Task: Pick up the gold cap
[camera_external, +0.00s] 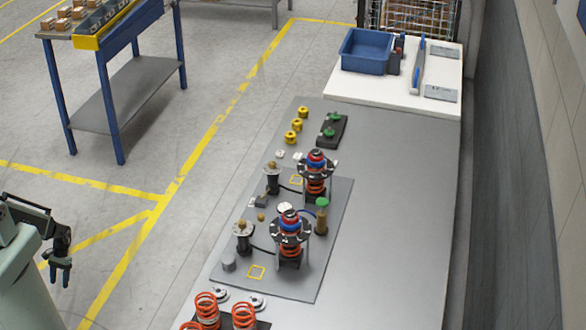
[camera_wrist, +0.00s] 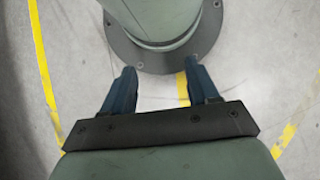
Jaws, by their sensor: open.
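A small gold piece (camera_external: 261,217), which looks like the gold cap, lies on the grey fixture plate (camera_external: 310,279) in the external view. It sits between two dark posts, the front post (camera_external: 243,239) and the back post (camera_external: 272,180), both with tan-gold tops. It is too small to make out its shape. My gripper (camera_external: 60,282) hangs at the far left over the floor, well away from the bench and the gold piece. In the wrist view my gripper (camera_wrist: 159,68) shows two dark blue fingers spread apart with nothing between them. The gold piece is not in the wrist view.
Two spring assemblies (camera_external: 289,228) stand on the plate, near a green-topped post (camera_external: 321,215). Orange springs (camera_external: 207,309) stand at the front. Yellow parts (camera_external: 290,137) and a black block with green knobs (camera_external: 332,131) lie behind. A blue bin (camera_external: 366,51) is at the back. The bench's right side is clear.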

